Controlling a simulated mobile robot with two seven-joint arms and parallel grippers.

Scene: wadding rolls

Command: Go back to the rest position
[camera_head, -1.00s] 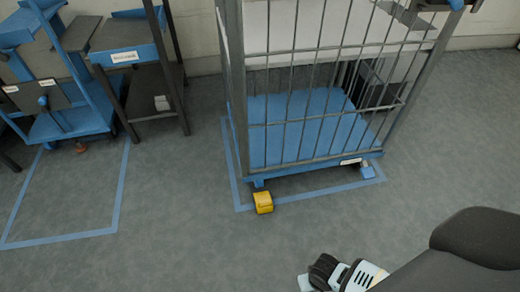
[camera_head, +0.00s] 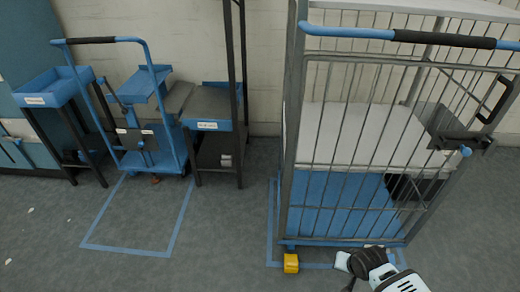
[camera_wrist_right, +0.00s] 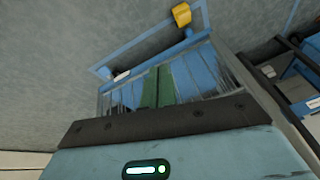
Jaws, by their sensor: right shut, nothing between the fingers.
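My right gripper (camera_head: 345,263) shows at the lower right of the head view, in front of the cage trolley's lower front edge in the picture. Its fingers are too small there to tell apart. In the right wrist view the gripper's two green finger faces (camera_wrist_right: 157,88) sit side by side, shut with nothing between them. The dark bar and pale blue housing of the gripper fill the bottom of that view. My left gripper is in neither view.
A cage trolley (camera_head: 345,210) with a blue base and blue-black handle stands within blue floor tape. A blue cart (camera_head: 150,160) and a dark stand (camera_head: 215,160) are by the wall. The taped floor at left is empty.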

